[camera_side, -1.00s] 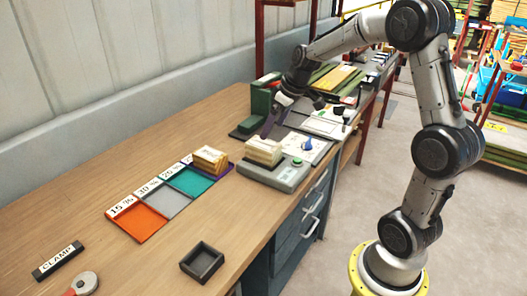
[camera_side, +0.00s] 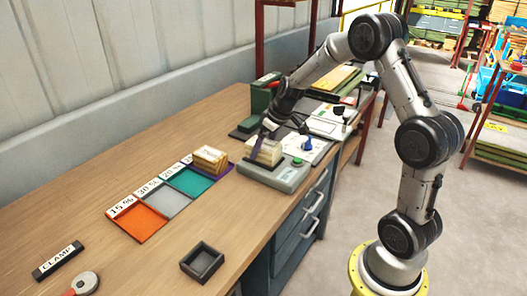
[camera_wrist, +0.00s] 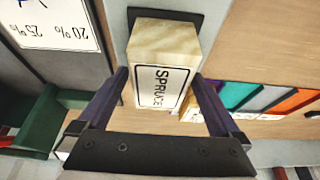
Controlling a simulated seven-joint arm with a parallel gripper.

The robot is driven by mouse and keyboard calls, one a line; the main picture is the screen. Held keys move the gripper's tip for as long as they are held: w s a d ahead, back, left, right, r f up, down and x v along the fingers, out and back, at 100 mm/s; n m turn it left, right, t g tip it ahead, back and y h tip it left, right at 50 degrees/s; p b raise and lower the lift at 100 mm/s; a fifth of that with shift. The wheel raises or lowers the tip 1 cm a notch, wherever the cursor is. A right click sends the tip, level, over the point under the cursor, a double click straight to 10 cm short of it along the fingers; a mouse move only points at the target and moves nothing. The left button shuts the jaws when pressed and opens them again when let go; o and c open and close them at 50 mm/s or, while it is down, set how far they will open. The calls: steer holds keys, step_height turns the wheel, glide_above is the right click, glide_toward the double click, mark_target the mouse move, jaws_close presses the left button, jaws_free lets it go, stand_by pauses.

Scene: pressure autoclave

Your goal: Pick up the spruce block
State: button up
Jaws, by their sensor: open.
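The spruce block (camera_side: 264,151) is pale wood and sits on the grey device with a green button (camera_side: 287,177). In the wrist view the block (camera_wrist: 165,45) shows its white SPRUCE label. My gripper (camera_side: 277,132) is open just at the block in the side view. In the wrist view the two purple fingers of my gripper (camera_wrist: 160,76) stand on either side of the block, with small gaps. The block's far side is hidden.
Another wood block (camera_side: 210,157) lies at the purple end of the row of orange, grey and teal trays (camera_side: 137,224). A dark empty box (camera_side: 202,262) and a CLAMP sign (camera_side: 58,262) are nearer the front. A green machine (camera_side: 262,97) stands behind.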

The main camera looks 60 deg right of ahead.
mark_target(264, 144)
steer(key=shift+f, duration=0.25)
stand_by(0.4)
jaws_close()
stand_by(0.5)
steer(key=shift+r, duration=0.15)
steer(key=shift+r, duration=0.25)
steer(key=r, duration=0.3)
steer(key=shift+s+r, duration=0.2)
steer(key=shift+r, duration=0.15)
steer(key=s+r, duration=0.1)
steer(key=r, duration=0.1)
steer(key=s+a+r, duration=0.1)
steer(key=s, duration=0.1)
steer(key=s+a+r, duration=0.1)
steer(key=r, duration=0.1)
steer(key=shift+s+r, duration=0.25)
steer(key=shift+r, duration=0.05)
steer(key=s+a+r, duration=0.3)
steer(key=s, duration=0.5)
steer(key=shift+r, duration=0.25)
